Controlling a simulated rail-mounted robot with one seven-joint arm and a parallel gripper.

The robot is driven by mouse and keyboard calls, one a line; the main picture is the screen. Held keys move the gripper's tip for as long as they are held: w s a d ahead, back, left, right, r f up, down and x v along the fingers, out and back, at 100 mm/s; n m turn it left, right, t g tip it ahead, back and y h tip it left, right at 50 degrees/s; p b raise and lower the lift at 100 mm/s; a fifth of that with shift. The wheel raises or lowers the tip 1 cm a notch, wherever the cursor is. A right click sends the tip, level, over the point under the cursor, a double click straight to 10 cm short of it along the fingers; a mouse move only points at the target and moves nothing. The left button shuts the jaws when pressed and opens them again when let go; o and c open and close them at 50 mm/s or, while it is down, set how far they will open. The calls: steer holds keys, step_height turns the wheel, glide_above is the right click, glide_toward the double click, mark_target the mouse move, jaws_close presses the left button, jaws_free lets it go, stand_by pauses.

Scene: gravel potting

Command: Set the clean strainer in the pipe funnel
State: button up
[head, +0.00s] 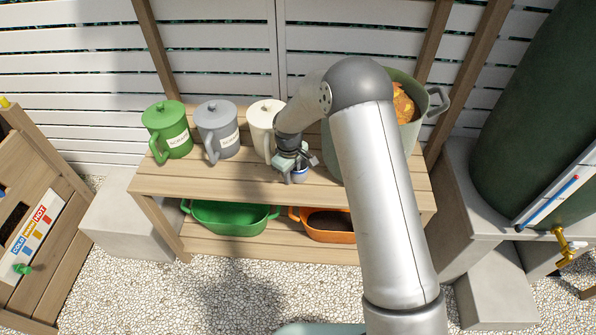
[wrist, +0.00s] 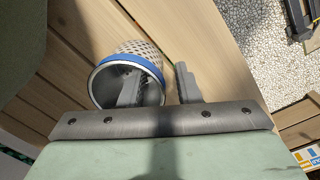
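A strainer with a blue rim band and a pale perforated body (wrist: 140,48) lies under my gripper in the wrist view, its round mouth facing the camera. In the head view its blue part (head: 300,176) shows on the upper shelf, mostly covered by my gripper (head: 295,163). In the wrist view my gripper (wrist: 158,84) is open. One finger reaches into the strainer's mouth and the other stands outside its rim, with a gap between that finger and the rim. Whether the inner finger touches the wall I cannot tell. I cannot make out a pipe funnel in either view.
Green (head: 168,128), grey (head: 218,128) and cream (head: 262,128) lidded jugs stand left on the wooden shelf (head: 155,183). A big green pot (head: 414,128) stands at right, close to my arm. Green (head: 228,218) and orange (head: 328,232) tubs sit below. A dark green tank (head: 530,120) stands far right.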

jaws_close()
steer(key=shift+r, duration=0.15)
